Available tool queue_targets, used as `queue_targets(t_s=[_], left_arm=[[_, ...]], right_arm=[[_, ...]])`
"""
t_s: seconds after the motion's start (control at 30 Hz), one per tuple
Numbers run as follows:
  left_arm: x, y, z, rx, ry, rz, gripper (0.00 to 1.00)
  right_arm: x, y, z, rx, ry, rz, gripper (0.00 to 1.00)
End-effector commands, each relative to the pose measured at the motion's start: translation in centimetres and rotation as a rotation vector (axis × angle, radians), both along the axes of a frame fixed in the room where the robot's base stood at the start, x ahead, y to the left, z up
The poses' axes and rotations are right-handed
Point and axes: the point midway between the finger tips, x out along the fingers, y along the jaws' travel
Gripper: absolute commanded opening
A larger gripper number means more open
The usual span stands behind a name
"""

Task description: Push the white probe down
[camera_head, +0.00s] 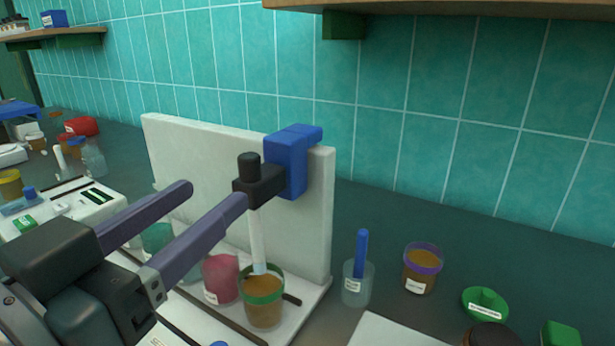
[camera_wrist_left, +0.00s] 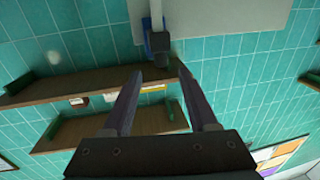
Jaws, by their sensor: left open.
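The white probe (camera_head: 256,239) stands upright in a black holder (camera_head: 263,185) topped by a black knob (camera_head: 249,166). Its lower end reaches the mouth of a green-rimmed cup of brown liquid (camera_head: 263,302); whether it touches the liquid I cannot tell. A blue bracket (camera_head: 287,160) carries the holder on a white upright panel (camera_head: 316,215). My left gripper (camera_head: 215,193) is open and empty. Its nearer finger overlaps the holder's left side in the head view; contact is unclear. The left wrist view shows the open fingers (camera_wrist_left: 160,70) below the black holder (camera_wrist_left: 152,39). My right gripper is not in view.
A pink-filled cup (camera_head: 221,280) stands left of the green-rimmed cup. A clear beaker with a blue stick (camera_head: 358,282) and a purple-rimmed cup (camera_head: 423,267) stand to the right. A wooden shelf (camera_head: 450,8) hangs above. A white device (camera_head: 75,207) sits at left.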

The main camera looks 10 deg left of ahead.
Motion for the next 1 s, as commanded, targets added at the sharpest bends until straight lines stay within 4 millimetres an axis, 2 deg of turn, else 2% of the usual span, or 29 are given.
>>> queue_targets(t_s=[0.3,0.5,0.7,0.93,1.0], left_arm=[[5.3,-1.0,0.3,0.002,0.0,0.002,0.59],[7.9,-1.5,0.1,0.001,0.001,0.002,0.59],[8.8,-1.7,0.1,0.0,0.002,0.002,0.59],[8.8,-1.7,0.1,0.001,0.003,0.002,0.59],[8.8,-1.7,0.1,0.001,0.003,0.002,0.51]], right_arm=[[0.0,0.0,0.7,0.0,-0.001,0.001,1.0],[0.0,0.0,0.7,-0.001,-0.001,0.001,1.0],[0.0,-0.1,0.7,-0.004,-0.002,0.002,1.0],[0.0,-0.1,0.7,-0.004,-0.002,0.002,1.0],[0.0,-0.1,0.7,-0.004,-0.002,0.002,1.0]])
